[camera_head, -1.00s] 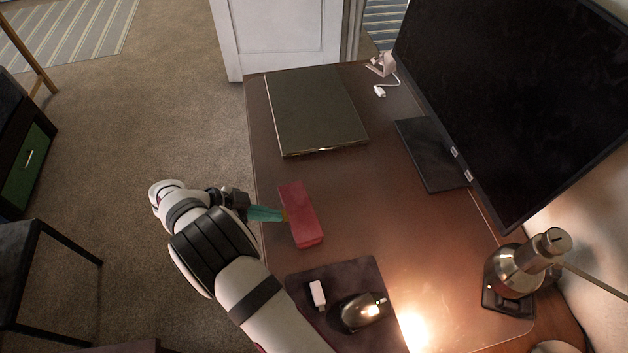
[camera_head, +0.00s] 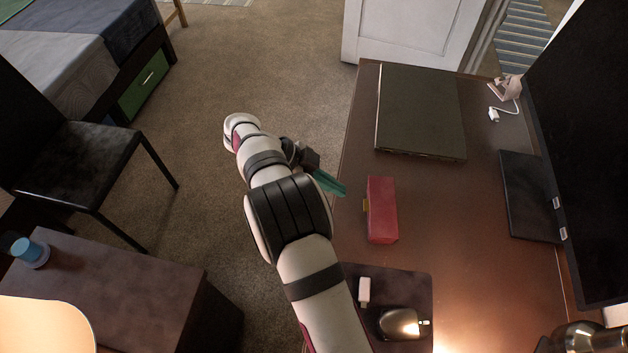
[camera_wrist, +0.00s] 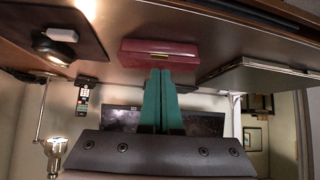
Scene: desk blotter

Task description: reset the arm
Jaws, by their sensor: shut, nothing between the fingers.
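My gripper (camera_head: 330,183) has teal fingers and is shut with nothing between them. In the head view it hangs at the left edge of the desk, just left of a red box (camera_head: 382,212). In the wrist view the two teal fingers (camera_wrist: 160,75) lie side by side and point toward the red box (camera_wrist: 158,54), which has a small gold clasp. The fingertips look close to the box's clasp side; the head view shows a small gap between them.
On the desk (camera_head: 480,210) are a closed laptop (camera_head: 420,108), a monitor (camera_head: 590,150), a mouse (camera_head: 400,322) and a white stick (camera_head: 364,291) on a dark mat (camera_head: 417,283). A black chair (camera_head: 75,160) and a low table (camera_head: 110,290) stand left. Open floor lies between.

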